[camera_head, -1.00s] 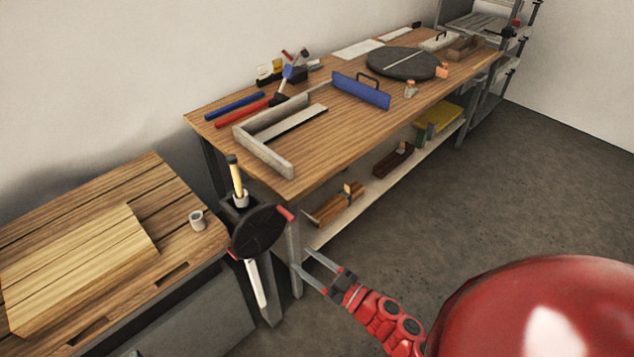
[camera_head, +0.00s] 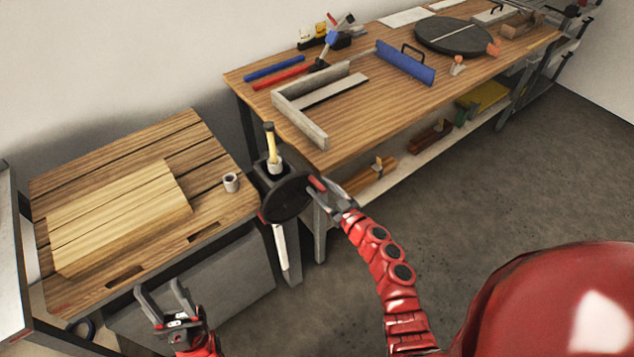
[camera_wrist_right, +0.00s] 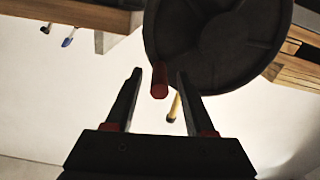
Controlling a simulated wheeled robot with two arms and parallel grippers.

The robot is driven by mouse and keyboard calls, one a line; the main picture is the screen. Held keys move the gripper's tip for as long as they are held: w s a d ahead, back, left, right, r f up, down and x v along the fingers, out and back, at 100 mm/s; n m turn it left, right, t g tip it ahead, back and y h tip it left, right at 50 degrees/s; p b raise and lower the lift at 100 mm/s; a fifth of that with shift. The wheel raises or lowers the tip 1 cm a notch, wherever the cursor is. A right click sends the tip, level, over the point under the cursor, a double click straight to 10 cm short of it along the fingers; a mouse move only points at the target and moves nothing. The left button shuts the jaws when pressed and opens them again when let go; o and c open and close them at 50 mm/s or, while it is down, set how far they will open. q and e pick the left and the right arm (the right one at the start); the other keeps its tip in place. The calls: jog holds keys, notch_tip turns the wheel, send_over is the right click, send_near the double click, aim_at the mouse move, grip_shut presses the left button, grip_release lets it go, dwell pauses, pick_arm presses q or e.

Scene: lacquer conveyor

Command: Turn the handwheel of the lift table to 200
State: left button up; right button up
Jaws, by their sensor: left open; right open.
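The handwheel (camera_head: 286,199) is a dark disc on a post between the two wooden tables; it also shows in the right wrist view (camera_wrist_right: 215,45). Its red handle (camera_head: 317,184) sticks out from the rim at the upper right. My right gripper (camera_head: 328,190) is at that handle. In the right wrist view the handle (camera_wrist_right: 159,81) lies between the open fingers of my right gripper (camera_wrist_right: 158,76), with gaps on both sides. My left gripper (camera_head: 160,296) is open and empty, low in front of the left table. I cannot read any scale or number.
The left table (camera_head: 215,215) bears a wooden board (camera_head: 120,215) and a small cup (camera_head: 231,182). The long workbench (camera_head: 370,125) behind holds tools and a blue plate (camera_head: 405,64). A yellow-handled tool (camera_head: 271,142) stands above the wheel. Open floor (camera_head: 500,200) lies right.

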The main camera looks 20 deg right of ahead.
jog(key=shift+x, duration=1.1)
grip_shut()
dwell(0.7)
